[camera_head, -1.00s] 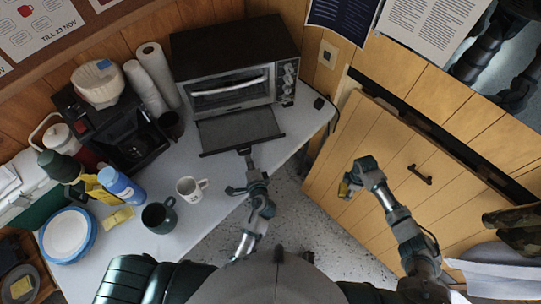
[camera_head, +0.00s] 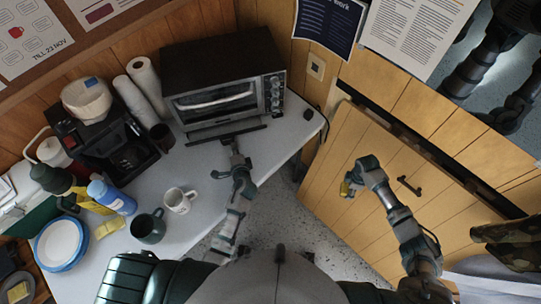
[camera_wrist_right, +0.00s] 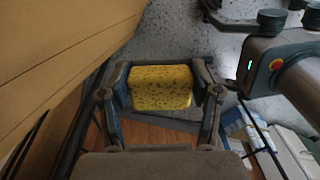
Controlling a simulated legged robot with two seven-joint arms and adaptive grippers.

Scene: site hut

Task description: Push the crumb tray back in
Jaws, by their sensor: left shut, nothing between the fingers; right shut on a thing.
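The toaster oven (camera_head: 222,75) stands at the back of the counter with its door up. The crumb tray (camera_head: 226,131) shows as a narrow dark strip sticking out below the door. My left gripper (camera_head: 231,146) is shut and empty, with its tips at or very near the tray's front edge; I cannot tell whether they touch. My right gripper (camera_head: 352,184) is shut on a yellow sponge, held in the air over the floor, away from the oven. The sponge (camera_wrist_right: 160,87) fills the jaws in the right wrist view.
A white mug (camera_head: 178,201) and a dark mug (camera_head: 148,227) stand on the counter left of my left arm. A coffee maker (camera_head: 108,140) and paper roll (camera_head: 148,86) stand left of the oven. The counter (camera_head: 275,150) right of my left gripper is clear.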

